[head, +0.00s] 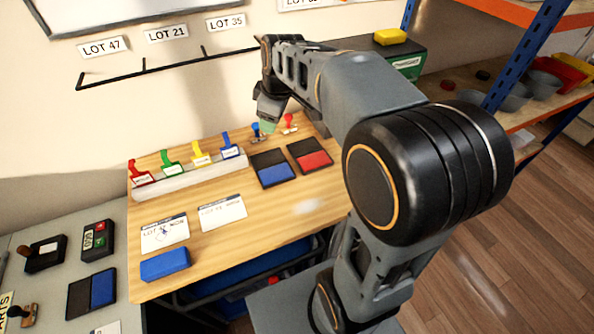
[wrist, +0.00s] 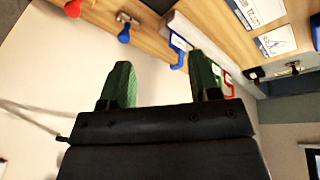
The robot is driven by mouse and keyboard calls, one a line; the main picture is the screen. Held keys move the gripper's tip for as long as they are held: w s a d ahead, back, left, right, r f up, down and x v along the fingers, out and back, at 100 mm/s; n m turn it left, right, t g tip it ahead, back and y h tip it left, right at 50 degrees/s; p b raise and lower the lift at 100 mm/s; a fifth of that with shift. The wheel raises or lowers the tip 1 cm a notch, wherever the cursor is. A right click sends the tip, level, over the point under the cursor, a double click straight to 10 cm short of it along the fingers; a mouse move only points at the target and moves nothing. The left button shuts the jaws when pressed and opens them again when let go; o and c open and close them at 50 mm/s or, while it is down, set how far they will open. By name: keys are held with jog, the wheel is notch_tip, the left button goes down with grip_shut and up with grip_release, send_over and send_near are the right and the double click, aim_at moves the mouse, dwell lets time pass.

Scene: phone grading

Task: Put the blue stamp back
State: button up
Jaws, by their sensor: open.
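The blue stamp (head: 256,131) stands at the back edge of the wooden table, just left of the red stamp (head: 290,123). In the wrist view the blue stamp (wrist: 124,34) shows beyond the fingertips, apart from them, and the red stamp (wrist: 73,8) is at the top left. My gripper (wrist: 160,58) has two green fingers spread wide with nothing between them. In the head view my gripper (head: 268,123) hangs by the blue stamp and partly overlaps it in the picture. Whether the stamp sits in a holder is too small to tell.
A blue ink pad (head: 272,173) and a red ink pad (head: 311,157) lie in front of the stamps. A pale rack (head: 185,182) with coloured handles stands to their left. Two printed cards (head: 164,232) and a blue block (head: 165,264) lie at the table's left front.

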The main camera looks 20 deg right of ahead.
jog(key=s+f+m, duration=0.2)
jog(key=s+m, duration=0.3)
jog(key=s, duration=0.3)
jog(key=s+f+m+t+h, duration=0.1)
jog(key=s+f+m, duration=0.1)
jog(key=s+m, duration=0.3)
jog(key=shift+s+a+f, duration=0.15)
jog(key=shift+s+f, duration=0.1)
jog(key=shift+s, duration=1.4)
